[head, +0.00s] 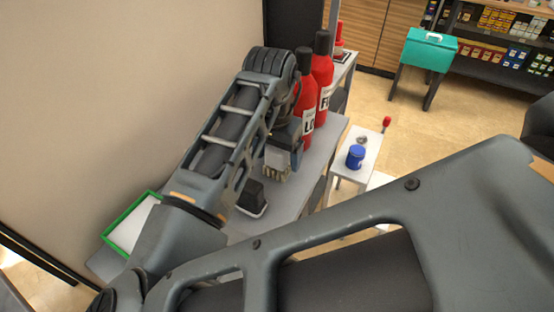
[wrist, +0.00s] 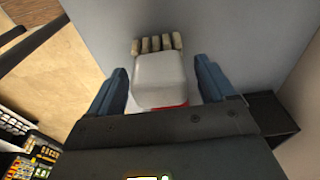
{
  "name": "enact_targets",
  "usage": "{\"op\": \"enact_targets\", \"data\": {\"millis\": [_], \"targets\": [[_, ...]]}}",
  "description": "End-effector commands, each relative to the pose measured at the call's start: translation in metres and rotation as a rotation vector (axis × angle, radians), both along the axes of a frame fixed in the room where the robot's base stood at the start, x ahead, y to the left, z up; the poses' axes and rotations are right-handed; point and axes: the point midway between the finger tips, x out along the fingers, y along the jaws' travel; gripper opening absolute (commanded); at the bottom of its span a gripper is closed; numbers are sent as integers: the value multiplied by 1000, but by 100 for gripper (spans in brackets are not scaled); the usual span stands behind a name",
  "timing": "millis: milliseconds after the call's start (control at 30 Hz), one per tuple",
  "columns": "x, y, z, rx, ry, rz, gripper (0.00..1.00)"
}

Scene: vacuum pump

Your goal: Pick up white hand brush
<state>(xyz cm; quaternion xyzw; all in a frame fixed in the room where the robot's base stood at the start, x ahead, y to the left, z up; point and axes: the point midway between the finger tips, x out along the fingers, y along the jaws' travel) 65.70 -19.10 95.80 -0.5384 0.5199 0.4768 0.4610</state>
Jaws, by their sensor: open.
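The white hand brush (wrist: 160,80) shows in the wrist view, its pale block in the middle and its cream bristles beyond it. A bit of red shows at its near edge. My gripper (wrist: 160,84) is open, with one blue-grey finger on each side of the brush. Whether the fingers touch it I cannot tell. In the head view the brush (head: 276,168) is at the end of my arm, above or on the grey table (head: 312,172), with its bristles visible. My gripper's fingers are mostly hidden there by my arm.
Two red bottles (head: 322,78) stand just behind the brush. A black object (head: 252,197) lies on the table in front of it, and a green-rimmed tray (head: 125,222) is at the left end. A blue can (head: 355,156) stands on a white side table to the right.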

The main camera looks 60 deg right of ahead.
Motion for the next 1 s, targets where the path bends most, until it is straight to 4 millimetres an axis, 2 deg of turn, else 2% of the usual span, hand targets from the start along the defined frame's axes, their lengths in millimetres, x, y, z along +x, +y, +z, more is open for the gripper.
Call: {"op": "enact_targets", "data": {"millis": [67,667,867,1000], "targets": [[0,0,0,0,0,0,83],[0,0,0,0,0,0,26],[0,0,1,0,0,0,26],[0,0,9,-2,0,-1,26]]}}
